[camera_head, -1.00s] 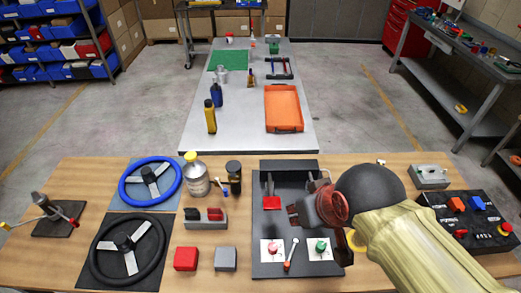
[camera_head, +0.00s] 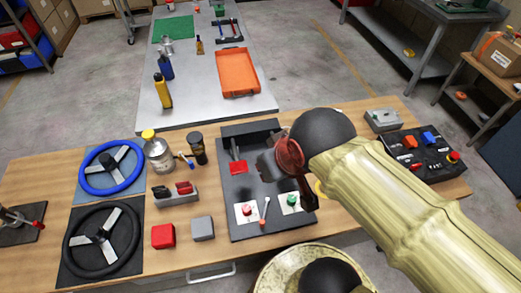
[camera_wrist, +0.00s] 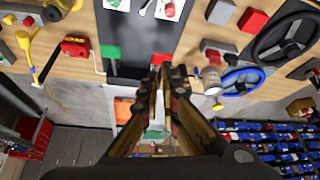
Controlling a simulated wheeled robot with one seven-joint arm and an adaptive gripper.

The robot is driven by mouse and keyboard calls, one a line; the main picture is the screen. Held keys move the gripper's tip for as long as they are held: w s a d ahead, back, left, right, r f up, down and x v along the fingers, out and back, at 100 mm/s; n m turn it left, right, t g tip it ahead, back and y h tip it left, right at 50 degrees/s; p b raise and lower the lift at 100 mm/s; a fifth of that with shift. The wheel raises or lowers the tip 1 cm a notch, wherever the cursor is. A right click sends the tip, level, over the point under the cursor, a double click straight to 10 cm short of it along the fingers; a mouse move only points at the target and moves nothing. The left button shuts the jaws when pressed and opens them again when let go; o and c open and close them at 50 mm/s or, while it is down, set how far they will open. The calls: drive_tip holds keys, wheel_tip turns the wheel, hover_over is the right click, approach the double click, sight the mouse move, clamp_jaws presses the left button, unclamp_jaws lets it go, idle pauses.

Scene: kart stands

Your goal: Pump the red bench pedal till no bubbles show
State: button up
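The red pedal (camera_head: 237,167) stands near the back left of a black panel (camera_head: 240,190) on the wooden bench. My gripper (camera_head: 268,165) hangs over the panel just right of the red pedal, partly hidden by my arm. In the wrist view my fingers run together at the tips (camera_wrist: 166,72) and look shut with nothing held. A small red patch, likely the red pedal (camera_wrist: 160,58), shows just beyond the tips; contact cannot be told. A green part (camera_wrist: 110,52) lies beside it. No bubbles can be made out in either view.
A red knob (camera_head: 247,209) and a green knob (camera_head: 291,201) sit on white plates at the panel's front. A blue steering wheel (camera_head: 112,167), a black one (camera_head: 103,241) and a metal can (camera_head: 158,155) stand left. A switch box (camera_head: 420,152) is right.

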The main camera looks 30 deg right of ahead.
drive_tip(key=shift+r+p, duration=0.45)
clamp_jaws()
drive_tip(key=n+g+p, duration=0.9)
drive_tip(key=n+p, duration=0.1)
drive_tip(key=p, duration=1)
hover_over(238, 168)
drive_tip(key=w+d, duration=0.2)
wheel_tip(238, 168, down, 8)
drive_tip(key=n, duration=0.1)
drive_tip(key=w+n, duration=0.1)
drive_tip(key=n, duration=0.1)
drive_tip(key=w+r+n, duration=0.1)
drive_tip(key=n, duration=0.1)
drive_tip(key=shift+w+a+t+y, duration=0.1)
drive_tip(key=shift+a+t+y, duration=0.2)
drive_tip(key=shift+a+y, duration=0.1)
drive_tip(key=p+x, duration=0.2)
drive_tip(key=x, duration=1.2)
